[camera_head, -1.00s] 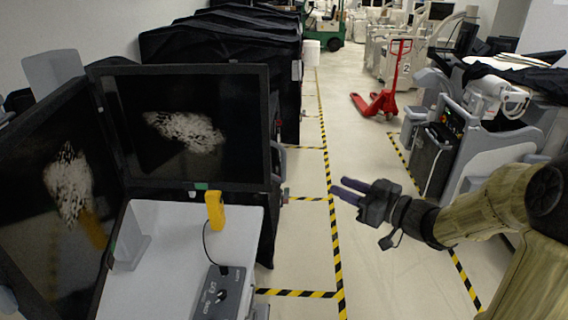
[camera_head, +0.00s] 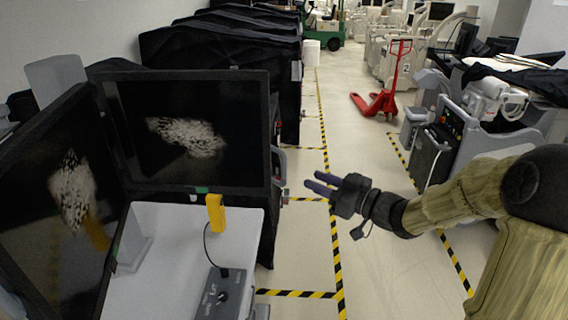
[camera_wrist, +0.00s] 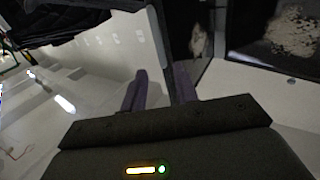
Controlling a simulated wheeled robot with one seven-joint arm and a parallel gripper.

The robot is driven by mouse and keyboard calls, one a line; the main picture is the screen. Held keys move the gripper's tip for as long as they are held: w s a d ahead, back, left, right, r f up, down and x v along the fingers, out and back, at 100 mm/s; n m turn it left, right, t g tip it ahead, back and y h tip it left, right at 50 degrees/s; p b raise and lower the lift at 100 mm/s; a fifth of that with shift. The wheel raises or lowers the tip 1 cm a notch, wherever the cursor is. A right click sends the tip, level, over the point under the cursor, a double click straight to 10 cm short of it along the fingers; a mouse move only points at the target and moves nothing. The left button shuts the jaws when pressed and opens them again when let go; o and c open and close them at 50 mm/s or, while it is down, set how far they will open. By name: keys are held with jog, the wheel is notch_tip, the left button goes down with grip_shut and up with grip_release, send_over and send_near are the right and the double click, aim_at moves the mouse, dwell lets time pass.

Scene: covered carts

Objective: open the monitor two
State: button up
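Two monitors stand on a grey cart at the left in the head view. One monitor (camera_head: 190,130) faces me at the back of the cart top. The other monitor (camera_head: 62,200) stands at the left, angled to it, so the two form a corner. Which one is monitor two I cannot tell. My gripper (camera_head: 318,183) is open and empty, right of the back monitor and above the aisle floor. Its two purple fingers are apart. In the wrist view the fingers (camera_wrist: 158,90) point toward a dark upright edge, with both screens at the right.
A yellow handset (camera_head: 215,212) and a control box (camera_head: 224,292) sit on the cart top (camera_head: 165,240). Black covered carts (camera_head: 220,50) stand behind. A red pallet jack (camera_head: 385,95) and another cart (camera_head: 485,150) stand across the aisle. The striped aisle floor is clear.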

jog(key=p, duration=0.3)
send_over(284, 185)
jog(key=shift+w, duration=0.4)
grip_shut()
